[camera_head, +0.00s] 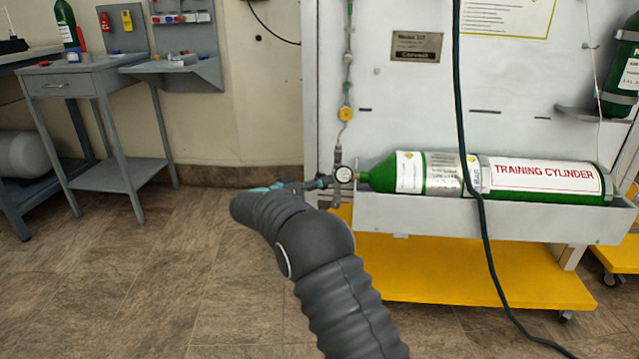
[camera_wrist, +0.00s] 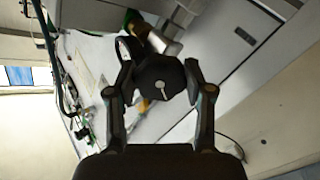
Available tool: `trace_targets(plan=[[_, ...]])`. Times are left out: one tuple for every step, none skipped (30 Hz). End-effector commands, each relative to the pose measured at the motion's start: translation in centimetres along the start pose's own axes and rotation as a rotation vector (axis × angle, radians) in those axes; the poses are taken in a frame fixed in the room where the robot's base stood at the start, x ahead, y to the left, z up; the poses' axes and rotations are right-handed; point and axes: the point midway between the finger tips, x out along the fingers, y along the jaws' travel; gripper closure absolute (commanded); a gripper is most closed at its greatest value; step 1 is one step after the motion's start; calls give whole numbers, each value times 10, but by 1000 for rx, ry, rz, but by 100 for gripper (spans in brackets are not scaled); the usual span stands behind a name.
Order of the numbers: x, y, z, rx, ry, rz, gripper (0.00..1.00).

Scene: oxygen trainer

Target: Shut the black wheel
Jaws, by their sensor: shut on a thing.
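The black wheel (camera_wrist: 158,78) is a dark lobed knob with a pale centre and a light line on its face. In the wrist view it sits between the two fingers of my gripper (camera_wrist: 160,84), which is shut on it from both sides. In the head view my gripper (camera_head: 318,183) is at the neck end of the green training cylinder (camera_head: 545,181), beside the round gauge (camera_head: 343,174). The wheel cannot be made out there, behind my gripper and arm. The cylinder lies on its side.
The cylinder rests in a grey trough (camera_head: 440,221) above a yellow base (camera_head: 470,275). A dark hose (camera_head: 461,110) hangs in front of the panel. An orange-yellow fitting (camera_head: 345,114) is on the line above the gauge. A grey side table (camera_head: 85,78) stands left; floor between is clear.

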Motion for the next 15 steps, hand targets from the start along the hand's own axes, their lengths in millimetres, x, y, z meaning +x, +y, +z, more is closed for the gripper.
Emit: trace_targets(plan=[[0,0,1,43,-1,0,83],[0,0,1,71,-1,0,83],[0,-1,1,110,-1,0,83],[0,-1,1,138,-1,0,83],[0,-1,1,166,-1,0,83],[0,-1,1,204,-1,0,83],[0,-1,1,233,-1,0,83],[0,-1,1,261,-1,0,83],[0,-1,1,299,-1,0,83],[0,-1,1,327,-1,0,83],[0,-1,1,355,-1,0,83],[0,-1,1,392,-1,0,83],[0,-1,1,419,-1,0,83],[0,-1,1,445,-1,0,83],[0,-1,1,479,-1,0,83]])
